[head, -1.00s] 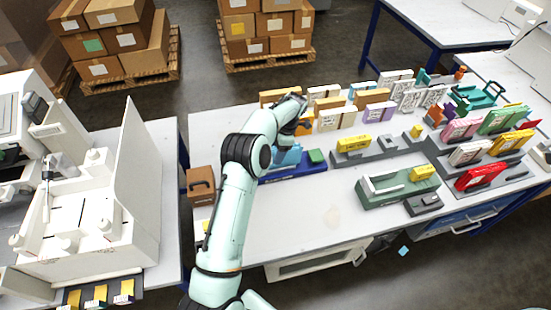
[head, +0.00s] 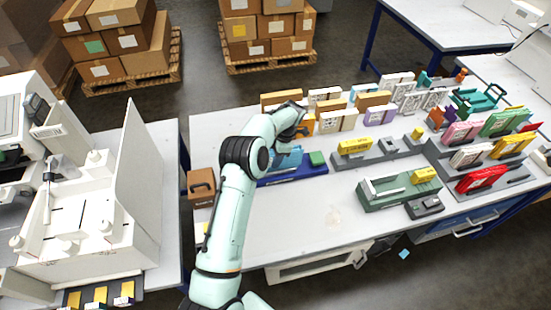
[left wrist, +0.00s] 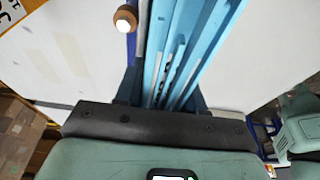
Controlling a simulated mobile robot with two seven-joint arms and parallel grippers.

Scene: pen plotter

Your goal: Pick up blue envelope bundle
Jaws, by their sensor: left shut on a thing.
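The blue envelope bundle (head: 287,159) stands on edge at the dark blue holder (head: 310,170) on the middle table, partly hidden by my left arm. In the left wrist view the bundle (left wrist: 203,45) shows as several upright light-blue layers between the dark fingers. My left gripper (left wrist: 165,88) is shut on the bundle. I cannot tell whether the bundle is clear of the holder. My right gripper is not in view.
Several coloured bundles stand along the table's back and right, some in grey holders (head: 385,152). A green block (head: 317,158) sits on the blue holder's right end. A brown box (head: 201,184) stands to the left. The table's front middle (head: 300,215) is clear.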

